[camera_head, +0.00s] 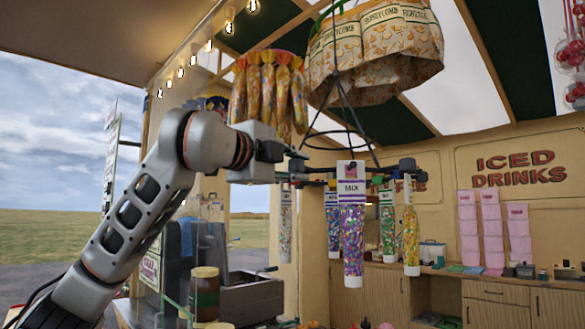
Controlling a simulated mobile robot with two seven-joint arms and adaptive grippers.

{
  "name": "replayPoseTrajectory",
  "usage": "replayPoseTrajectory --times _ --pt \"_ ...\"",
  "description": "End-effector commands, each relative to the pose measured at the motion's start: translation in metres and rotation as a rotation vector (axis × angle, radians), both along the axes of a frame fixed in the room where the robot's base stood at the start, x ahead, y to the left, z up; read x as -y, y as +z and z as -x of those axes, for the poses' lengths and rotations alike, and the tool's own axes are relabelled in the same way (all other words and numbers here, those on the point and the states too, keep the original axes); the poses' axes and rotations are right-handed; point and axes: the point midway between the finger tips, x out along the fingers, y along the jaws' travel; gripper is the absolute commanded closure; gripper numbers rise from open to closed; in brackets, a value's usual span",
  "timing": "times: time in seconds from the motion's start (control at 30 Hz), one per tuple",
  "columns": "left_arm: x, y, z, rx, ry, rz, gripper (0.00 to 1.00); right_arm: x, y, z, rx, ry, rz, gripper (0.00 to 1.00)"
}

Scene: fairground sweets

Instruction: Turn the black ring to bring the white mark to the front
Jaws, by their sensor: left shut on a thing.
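The black ring (340,131) hangs level from thin black rods under a large honeycomb-print bag cluster. My left gripper (292,167) reaches in from the left at the ring's left side. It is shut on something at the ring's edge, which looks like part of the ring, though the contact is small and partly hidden. I cannot make out a separate white mark on the ring. My right gripper is not in view.
Yellow-orange bags (268,90) hang just above my left gripper. A back counter (490,280) holds stacked pink boxes (492,230). Open air lies between the ring and the counter.

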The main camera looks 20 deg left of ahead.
Motion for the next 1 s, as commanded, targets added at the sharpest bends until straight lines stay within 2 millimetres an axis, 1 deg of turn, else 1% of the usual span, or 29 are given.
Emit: replayPoseTrajectory --times 0.2,0.6,0.73,0.93,1.0 --pt "0.021 -0.001 0.000 -0.001 -0.003 -0.002 0.87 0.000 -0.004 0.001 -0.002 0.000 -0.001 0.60" --pt "0.054 -0.002 -0.001 -0.001 -0.001 -0.002 0.87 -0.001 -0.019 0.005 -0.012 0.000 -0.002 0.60" --pt "0.058 -0.001 0.000 -0.001 -0.001 -0.001 0.87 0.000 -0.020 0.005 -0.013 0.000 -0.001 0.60" --pt "0.059 0.000 0.000 -0.001 -0.001 0.000 0.87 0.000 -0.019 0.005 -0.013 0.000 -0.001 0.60" --pt "0.059 0.000 0.000 -0.001 -0.001 0.000 0.66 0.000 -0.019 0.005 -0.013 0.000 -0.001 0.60"
